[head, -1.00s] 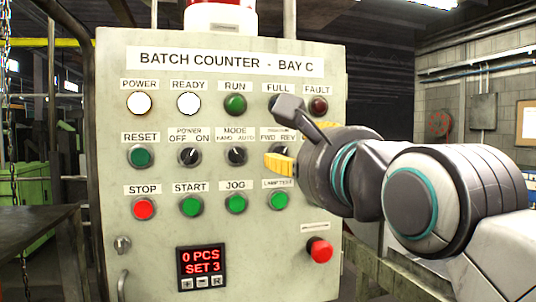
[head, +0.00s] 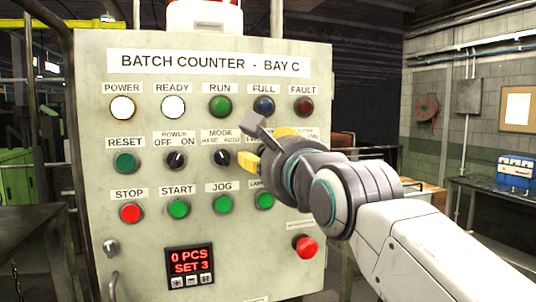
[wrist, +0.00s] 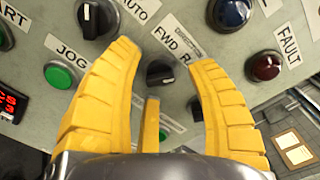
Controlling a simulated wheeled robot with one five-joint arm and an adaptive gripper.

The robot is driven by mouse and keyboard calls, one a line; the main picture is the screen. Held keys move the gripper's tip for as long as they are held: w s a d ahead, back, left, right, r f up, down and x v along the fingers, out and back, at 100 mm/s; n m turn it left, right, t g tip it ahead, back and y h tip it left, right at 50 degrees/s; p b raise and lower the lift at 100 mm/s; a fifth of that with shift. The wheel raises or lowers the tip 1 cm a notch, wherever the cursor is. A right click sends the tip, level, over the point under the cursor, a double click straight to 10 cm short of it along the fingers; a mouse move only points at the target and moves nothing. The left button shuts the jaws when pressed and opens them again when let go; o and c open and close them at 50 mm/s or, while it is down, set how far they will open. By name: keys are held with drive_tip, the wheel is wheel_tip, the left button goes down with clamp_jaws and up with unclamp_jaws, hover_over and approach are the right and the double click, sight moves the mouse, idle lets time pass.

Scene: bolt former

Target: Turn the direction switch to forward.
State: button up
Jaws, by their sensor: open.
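The direction switch (wrist: 160,73) is a black rotary knob on the grey panel, under a label reading FWD and the start of REV. In the wrist view it sits between the yellow fingers of my gripper (wrist: 165,58), which are spread apart and empty. A gap shows between the knob and the fingers; I cannot tell how far the tips are from the panel. I cannot tell which way the knob points. In the head view my gripper (head: 263,149) reaches in from the right and hides the switch and most of its label.
The mode switch (head: 222,158) is just left of my gripper. The green jog button (head: 221,205) and lamp test button (head: 264,201) lie below it. The blue full lamp (head: 264,106) and red fault lamp (head: 304,107) are above. A red button (head: 305,247) sticks out lower right.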

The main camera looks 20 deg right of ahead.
drive_tip(key=shift+c, duration=0.4)
drive_tip(key=c, duration=0.9)
drive_tip(key=shift+d+f, duration=0.1)
clamp_jaws()
